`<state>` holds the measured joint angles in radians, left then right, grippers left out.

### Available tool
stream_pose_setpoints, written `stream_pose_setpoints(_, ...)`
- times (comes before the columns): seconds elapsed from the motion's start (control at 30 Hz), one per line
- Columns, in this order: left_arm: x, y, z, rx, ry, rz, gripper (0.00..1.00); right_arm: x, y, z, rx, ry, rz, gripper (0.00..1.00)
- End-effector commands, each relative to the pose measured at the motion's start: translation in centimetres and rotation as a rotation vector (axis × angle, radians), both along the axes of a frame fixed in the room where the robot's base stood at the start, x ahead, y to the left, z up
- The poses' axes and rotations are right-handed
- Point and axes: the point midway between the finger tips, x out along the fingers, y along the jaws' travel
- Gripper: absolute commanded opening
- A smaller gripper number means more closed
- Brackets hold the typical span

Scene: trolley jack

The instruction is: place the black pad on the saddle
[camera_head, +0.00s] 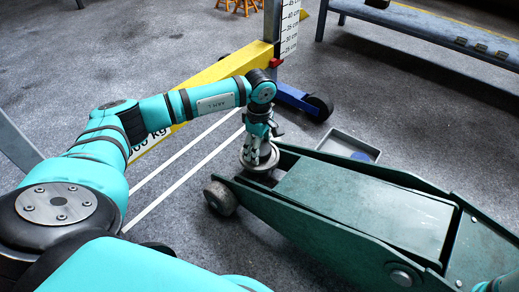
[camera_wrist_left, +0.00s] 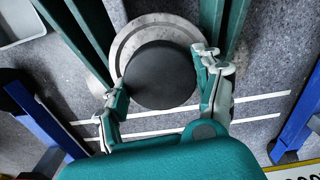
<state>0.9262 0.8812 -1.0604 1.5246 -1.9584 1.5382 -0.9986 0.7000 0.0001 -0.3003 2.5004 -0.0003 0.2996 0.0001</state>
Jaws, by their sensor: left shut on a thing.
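The black pad (camera_wrist_left: 160,75) is a round dark disc between the two fingers of my left gripper (camera_wrist_left: 162,82) in the left wrist view. The saddle (camera_wrist_left: 124,42) is a round grey metal plate behind the pad; its rim shows mostly on the far and left sides, so the pad looks off-centre over it. In the head view my left gripper (camera_head: 260,152) points down at the saddle (camera_head: 258,167), at the front end of the green jack (camera_head: 350,198). I cannot tell whether the pad touches the saddle. My right gripper is out of view.
The jack's side arms flank the saddle, and a front wheel (camera_head: 220,198) stands on the floor. A grey tray (camera_head: 335,143) lies just beyond the jack. A yellow beam (camera_head: 225,68) with a blue foot (camera_head: 290,95) and a post stands behind. Open grey floor lies left of the beam.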

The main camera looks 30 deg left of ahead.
Motion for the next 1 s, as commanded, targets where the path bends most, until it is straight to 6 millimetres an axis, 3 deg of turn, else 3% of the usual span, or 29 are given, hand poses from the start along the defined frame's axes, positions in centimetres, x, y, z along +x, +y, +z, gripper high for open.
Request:
stream_pose_setpoints(0.17, 0.0, 0.0, -0.2, 0.000, 0.000, 0.000, 0.28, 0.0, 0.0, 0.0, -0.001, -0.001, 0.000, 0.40)
stream_pose_setpoints(0.2, 0.0, 0.0, -0.2, 0.000, 0.001, 0.000, 0.70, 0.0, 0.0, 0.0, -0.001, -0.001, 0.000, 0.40)
stream_pose_setpoints(0.37, 0.0, 0.0, -0.2, 0.000, 0.001, 0.000, 0.91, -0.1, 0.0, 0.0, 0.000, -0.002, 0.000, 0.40)
stream_pose_setpoints(0.7, 0.0, 0.0, 0.4, 0.000, 0.000, 0.000, 0.91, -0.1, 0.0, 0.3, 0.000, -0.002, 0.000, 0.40)
stream_pose_setpoints(0.87, 0.0, 0.0, 3.1, 0.001, -0.001, 0.000, 0.91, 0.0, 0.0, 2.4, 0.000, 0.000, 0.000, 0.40)
stream_pose_setpoints(1.0, 0.1, 0.0, 6.4, 0.001, -0.002, 0.000, 0.91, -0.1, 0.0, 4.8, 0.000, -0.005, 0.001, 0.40)
